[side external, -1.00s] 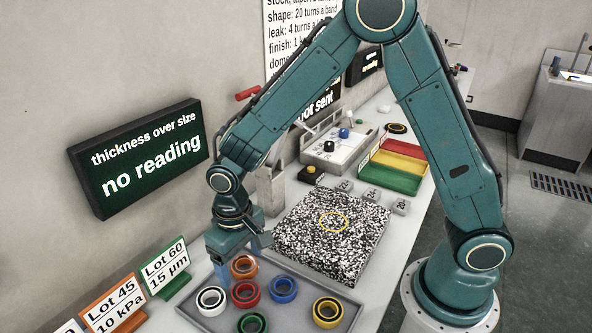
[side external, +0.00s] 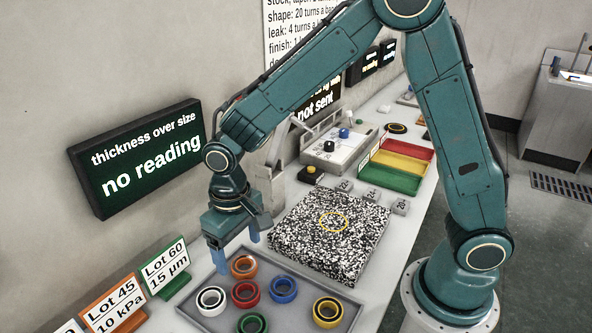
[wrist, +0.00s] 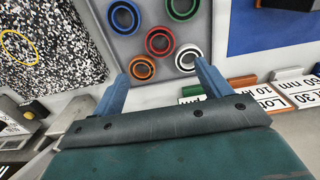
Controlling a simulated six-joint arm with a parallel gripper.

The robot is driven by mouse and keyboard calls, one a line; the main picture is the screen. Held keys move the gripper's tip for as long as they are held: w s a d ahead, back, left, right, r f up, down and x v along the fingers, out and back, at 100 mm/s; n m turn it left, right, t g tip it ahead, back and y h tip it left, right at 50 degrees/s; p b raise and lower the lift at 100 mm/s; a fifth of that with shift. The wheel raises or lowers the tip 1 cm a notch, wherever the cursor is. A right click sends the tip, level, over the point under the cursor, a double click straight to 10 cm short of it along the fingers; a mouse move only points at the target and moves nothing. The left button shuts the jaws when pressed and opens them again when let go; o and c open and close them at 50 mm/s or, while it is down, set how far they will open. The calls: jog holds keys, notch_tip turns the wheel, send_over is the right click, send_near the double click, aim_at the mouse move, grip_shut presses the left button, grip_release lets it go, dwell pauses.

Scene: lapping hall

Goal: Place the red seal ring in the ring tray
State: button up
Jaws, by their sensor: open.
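The red seal ring (side external: 257,294) lies flat in the grey tray (side external: 304,301), among several other coloured rings. In the wrist view the red ring (wrist: 147,41) shows whole, a little beyond the fingertips, with nothing on it. My gripper (side external: 238,256) hangs over the back left edge of the grey tray, with its two blue fingers apart and pointing down. It is open and empty. In the wrist view, my gripper (wrist: 160,72) has the orange ring (wrist: 134,68) seen between its fingertips; the white-and-black ring shows just beside the right fingertip.
The blue (side external: 294,290), green (side external: 263,322) and yellow (side external: 339,312) rings lie near the red one. A speckled block (side external: 300,245) with a yellow circle stands behind the tray. Lot signs (side external: 165,262) line the wall at left. Red, yellow and green bins (side external: 395,178) stand further back.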

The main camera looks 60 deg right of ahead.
jog(key=s+d+r+t, duration=0.1)
jog(key=s+d+r, duration=0.25)
jog(key=r, duration=0.25)
jog(key=s+d+r+t, duration=0.2)
jog(key=s+d+r, duration=0.1)
jog(key=d+r, duration=0.3)
jog(key=s+d+r+t, duration=0.1)
jog(key=s+d+r, duration=0.1)
jog(key=s, duration=0.4)
jog(key=s+d+r+t, duration=0.1)
jog(key=s+d+r, duration=0.2)
jog(key=s, duration=0.3)
jog(key=shift+s+r+t, duration=0.3)
jog(key=shift+s+r, duration=0.05)
